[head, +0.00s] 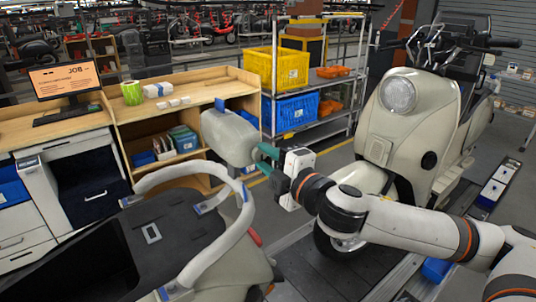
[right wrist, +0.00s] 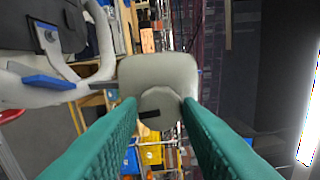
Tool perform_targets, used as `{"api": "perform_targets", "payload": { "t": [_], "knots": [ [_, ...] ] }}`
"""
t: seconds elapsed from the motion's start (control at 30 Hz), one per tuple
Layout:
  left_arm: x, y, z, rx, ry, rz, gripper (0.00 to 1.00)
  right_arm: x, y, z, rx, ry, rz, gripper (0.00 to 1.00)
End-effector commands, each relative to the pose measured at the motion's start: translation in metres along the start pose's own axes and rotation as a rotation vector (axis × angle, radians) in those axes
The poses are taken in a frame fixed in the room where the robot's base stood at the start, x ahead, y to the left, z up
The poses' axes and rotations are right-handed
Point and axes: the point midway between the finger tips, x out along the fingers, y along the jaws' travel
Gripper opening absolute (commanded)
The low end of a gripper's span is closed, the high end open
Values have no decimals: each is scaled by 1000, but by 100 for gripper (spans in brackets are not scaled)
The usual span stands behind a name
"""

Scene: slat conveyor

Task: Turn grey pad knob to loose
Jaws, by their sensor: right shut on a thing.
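The grey pad (head: 229,137) is a pale, rounded piece with a blue tab on top, above and behind the scooter's rear rail in the head view. In the right wrist view, the pad (right wrist: 158,68) fills the middle. Its round knob (right wrist: 160,103), with a short black mark, lies between the green fingers. My right gripper (head: 267,156) reaches the pad's right end and is shut on the knob. The fingers hide the knob in the head view. What supports the pad cannot be made out. My left gripper is not in view.
A scooter tail with a white rail (head: 236,222) stands front left, close below the pad. A beige scooter (head: 421,110) stands on the right, near my right arm. Behind are a wooden workbench (head: 190,97) and a rack with yellow (head: 277,69) and blue crates (head: 291,113).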

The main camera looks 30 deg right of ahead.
Motion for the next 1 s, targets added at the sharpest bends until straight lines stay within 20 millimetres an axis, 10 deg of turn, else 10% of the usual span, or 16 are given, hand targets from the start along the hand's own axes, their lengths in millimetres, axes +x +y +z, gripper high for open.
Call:
{"api": "perform_targets", "payload": {
  "t": [1.0],
  "knots": [
    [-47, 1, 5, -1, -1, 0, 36, 0, -2, 0, -965, -1, 0, 9]
  ]
}}
